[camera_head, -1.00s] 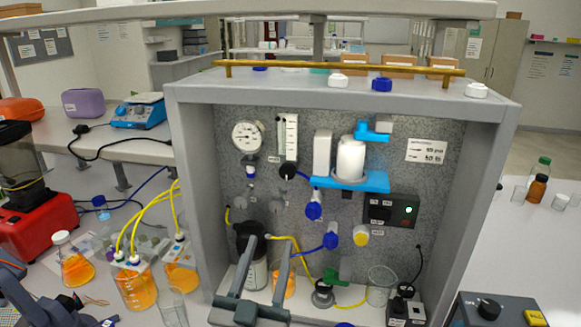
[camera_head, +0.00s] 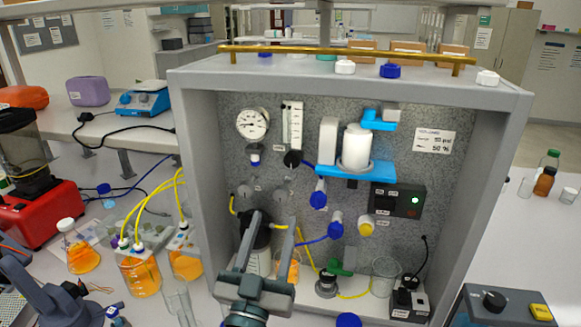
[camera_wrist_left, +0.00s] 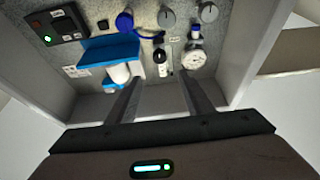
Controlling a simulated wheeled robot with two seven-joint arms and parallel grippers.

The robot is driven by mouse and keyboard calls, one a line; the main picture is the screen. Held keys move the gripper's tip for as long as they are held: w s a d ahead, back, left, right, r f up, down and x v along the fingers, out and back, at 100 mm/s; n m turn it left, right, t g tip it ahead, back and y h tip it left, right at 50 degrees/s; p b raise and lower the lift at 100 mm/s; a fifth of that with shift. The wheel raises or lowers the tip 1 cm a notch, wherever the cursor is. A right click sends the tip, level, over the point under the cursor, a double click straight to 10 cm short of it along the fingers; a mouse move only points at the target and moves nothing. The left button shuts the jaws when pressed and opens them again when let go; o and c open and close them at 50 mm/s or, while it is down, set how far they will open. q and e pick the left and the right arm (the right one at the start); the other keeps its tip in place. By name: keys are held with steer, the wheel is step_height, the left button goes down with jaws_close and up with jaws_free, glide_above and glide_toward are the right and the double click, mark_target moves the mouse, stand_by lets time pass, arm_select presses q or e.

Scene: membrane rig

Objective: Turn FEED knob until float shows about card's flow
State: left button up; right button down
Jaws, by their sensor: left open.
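The rig's back panel carries a round gauge (camera_head: 252,124), a clear upright flow tube (camera_head: 292,125) with a black knob (camera_head: 291,158) below it, and two grey knobs, left (camera_head: 248,188) and right (camera_head: 284,188). The knob labels and the float are too small to read. The card (camera_head: 434,141) at the panel's upper right seems to read 50 psi and 50 %. My left gripper (camera_head: 272,224) is open and empty, its fingers reaching up below the grey knobs, apart from them. In the left wrist view its fingers (camera_wrist_left: 160,84) point at the panel.
A dark-capped bottle (camera_head: 258,255) and an orange-filled vessel (camera_head: 288,268) stand behind my left gripper. Yellow tubing, blue valves (camera_head: 336,228) and a beaker (camera_head: 384,277) are to its right. The cabinet's side walls (camera_head: 205,190) bound the space. Orange-filled flasks (camera_head: 140,275) stand outside left.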

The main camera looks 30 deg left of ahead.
arm_select(q)
steer(key=b, duration=0.4)
glide_toward(291, 163)
steer(key=p+x, duration=0.3)
steer(key=x, duration=0.5)
steer(key=shift+r+p, duration=0.2)
steer(key=shift+p, duration=0.15)
steer(key=shift+w+a+r, duration=0.1)
steer(key=shift+w+a, duration=0.05)
steer(key=shift+w, duration=0.5)
steer(key=c, duration=1)
